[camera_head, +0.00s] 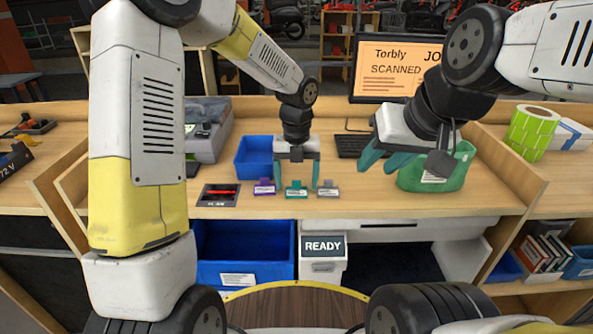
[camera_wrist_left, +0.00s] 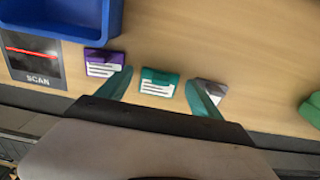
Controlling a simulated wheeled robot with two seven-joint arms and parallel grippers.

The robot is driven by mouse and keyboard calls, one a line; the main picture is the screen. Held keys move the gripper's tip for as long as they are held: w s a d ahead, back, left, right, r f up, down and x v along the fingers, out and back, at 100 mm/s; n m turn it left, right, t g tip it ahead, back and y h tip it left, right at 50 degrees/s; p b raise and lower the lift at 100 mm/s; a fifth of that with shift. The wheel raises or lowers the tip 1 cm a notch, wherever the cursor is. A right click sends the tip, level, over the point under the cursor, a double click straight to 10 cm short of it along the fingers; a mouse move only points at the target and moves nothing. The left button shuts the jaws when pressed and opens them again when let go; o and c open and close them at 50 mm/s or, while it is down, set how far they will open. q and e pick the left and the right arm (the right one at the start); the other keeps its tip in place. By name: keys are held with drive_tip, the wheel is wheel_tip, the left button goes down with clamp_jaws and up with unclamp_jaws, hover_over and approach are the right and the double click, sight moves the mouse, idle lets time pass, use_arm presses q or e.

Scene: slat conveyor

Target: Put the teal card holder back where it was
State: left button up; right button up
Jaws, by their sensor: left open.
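The teal card holder (camera_head: 296,189) lies on the desk near its front edge, between a purple card holder (camera_head: 264,187) and a grey card holder (camera_head: 328,190). My left gripper (camera_head: 297,180) is open above the teal card holder, one finger to each side of it. In the left wrist view the teal card holder (camera_wrist_left: 159,82) shows between the open fingers, with nothing gripped. The grey card holder (camera_wrist_left: 211,93) is partly hidden there by a finger. My right gripper (camera_head: 386,160) is open and empty, in front of the green bin (camera_head: 455,172).
A scan pad (camera_head: 218,195) with a red line lies left of the purple holder; a blue tray (camera_head: 255,157) stands behind. A monitor (camera_head: 392,72) reads "SCANNED". Below the desk are a blue bin (camera_head: 243,245) and a white box marked "READY" (camera_head: 322,247).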

sight(296, 181)
use_arm(q)
wheel_tip(296, 181, up, 12)
drive_tip(key=f, duration=0.1)
drive_tip(key=s+a+r+n+t, duration=0.2)
drive_tip(key=s+a+n, duration=0.2)
drive_tip(key=n, duration=0.7)
drive_tip(key=s+a+r+n+t+h, duration=0.1)
drive_tip(key=s+a+r+n+t, duration=0.1)
drive_tip(key=s+a+n, duration=0.3)
drive_tip(key=s+a+r+n+t+h, duration=0.1)
drive_tip(key=s+a+n, duration=0.4)
drive_tip(key=s+n, duration=0.5)
wheel_tip(296, 181, up, 3)
drive_tip(key=n+t, duration=0.1)
drive_tip(key=n, duration=0.8)
drive_tip(key=shift+s+a+f, duration=0.15)
drive_tip(key=shift+s+f, duration=0.05)
drive_tip(key=shift+s, duration=0.2)
use_arm(e)
drive_tip(key=shift+c, duration=0.5)
